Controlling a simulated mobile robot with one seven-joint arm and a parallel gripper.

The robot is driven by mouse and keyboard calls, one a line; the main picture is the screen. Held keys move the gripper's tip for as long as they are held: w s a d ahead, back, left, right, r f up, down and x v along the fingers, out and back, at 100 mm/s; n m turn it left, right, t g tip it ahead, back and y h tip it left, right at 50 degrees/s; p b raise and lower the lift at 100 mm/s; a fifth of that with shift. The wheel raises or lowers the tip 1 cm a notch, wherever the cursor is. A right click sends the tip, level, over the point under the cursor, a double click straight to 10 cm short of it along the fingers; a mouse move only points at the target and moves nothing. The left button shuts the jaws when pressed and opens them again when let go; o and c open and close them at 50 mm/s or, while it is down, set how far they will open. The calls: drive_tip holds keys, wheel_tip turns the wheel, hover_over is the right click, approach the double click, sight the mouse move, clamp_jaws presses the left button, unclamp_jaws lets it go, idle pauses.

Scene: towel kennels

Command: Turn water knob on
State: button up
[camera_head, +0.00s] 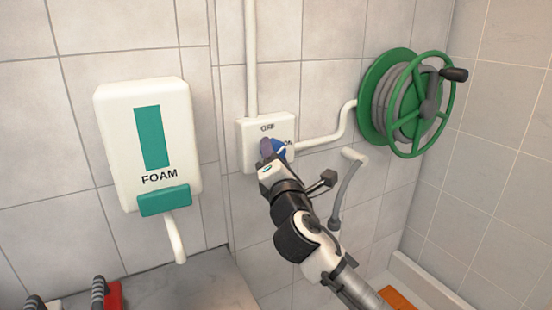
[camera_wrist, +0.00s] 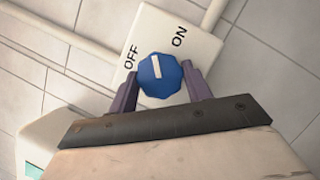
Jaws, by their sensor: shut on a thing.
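The water knob is blue with a white mark, and it sits on a white wall box (camera_head: 250,160) labelled OFF at the top and ON at the right. In the wrist view the knob (camera_wrist: 160,82) shows between the two fingers of my gripper (camera_wrist: 161,90), one finger on each side. Its white mark points between the OFF and ON labels. In the head view the knob (camera_head: 279,148) is partly hidden by my gripper (camera_head: 270,152), which reaches up to it from the lower right. My gripper is shut on the knob.
A white FOAM dispenser (camera_head: 151,135) hangs to the left of the box. A green hose reel (camera_head: 376,92) is on the wall to the right. A grey hose with a white end piece (camera_head: 353,155) hangs close by my arm. Pipes run from the box.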

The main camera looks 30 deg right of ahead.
drive_tip(key=shift+r+m+g+p, duration=0.2)
drive_tip(key=shift+m+g, duration=0.6)
drive_tip(key=shift+m, duration=1.15)
drive_tip(key=shift+r+m+g+p, duration=0.15)
drive_tip(key=shift+m+g, duration=0.65)
drive_tip(key=shift+m, duration=1.15)
drive_tip(key=shift+f, duration=0.1)
drive_tip(key=o, duration=1)
drive_tip(key=shift+c, duration=0.2)
drive_tip(key=b+v, duration=0.5)
drive_tip(key=v, duration=0.8)
drive_tip(key=shift+s+a+b, duration=0.3)
drive_tip(key=shift+a+b, duration=0.05)
